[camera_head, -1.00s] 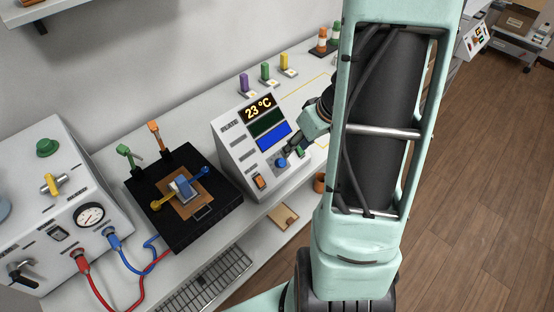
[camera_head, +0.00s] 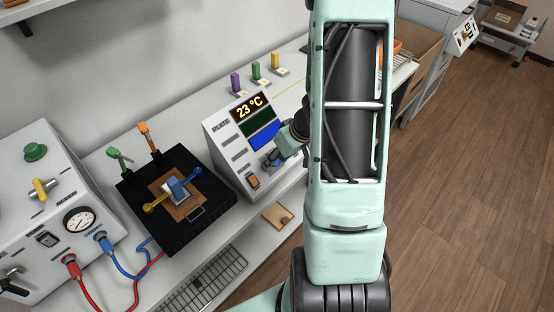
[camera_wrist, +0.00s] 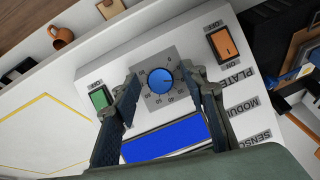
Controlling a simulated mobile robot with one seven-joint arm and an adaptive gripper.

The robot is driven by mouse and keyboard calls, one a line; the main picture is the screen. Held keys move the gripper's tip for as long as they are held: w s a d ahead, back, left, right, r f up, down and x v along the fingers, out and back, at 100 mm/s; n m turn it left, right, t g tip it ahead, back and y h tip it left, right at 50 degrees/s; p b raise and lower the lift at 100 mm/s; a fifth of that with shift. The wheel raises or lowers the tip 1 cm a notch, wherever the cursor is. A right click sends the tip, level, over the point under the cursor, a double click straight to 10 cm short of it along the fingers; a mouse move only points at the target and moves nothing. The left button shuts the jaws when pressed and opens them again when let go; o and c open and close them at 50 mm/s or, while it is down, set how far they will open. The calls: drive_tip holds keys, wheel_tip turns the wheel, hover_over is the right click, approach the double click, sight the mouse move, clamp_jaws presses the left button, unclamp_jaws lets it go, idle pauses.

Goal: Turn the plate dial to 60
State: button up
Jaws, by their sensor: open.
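The plate dial is a blue round knob (camera_wrist: 160,82) on a grey scale plate with printed numbers, on the sloped front of a white control box (camera_head: 222,139). A small light mark sits near the knob's edge; its exact reading is too small to tell. My gripper (camera_wrist: 165,85) is open, with one finger on either side of the knob in the wrist view. I cannot tell whether the fingers touch it. In the head view my gripper (camera_head: 273,157) is at the lower front of the box and hides most of the knob. The box's display (camera_head: 247,107) reads 23 °C.
An orange rocker switch (camera_wrist: 222,43) and a green one (camera_wrist: 101,98) flank the knob. Coloured posts (camera_head: 256,70) stand behind.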

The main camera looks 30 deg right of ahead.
clamp_jaws()
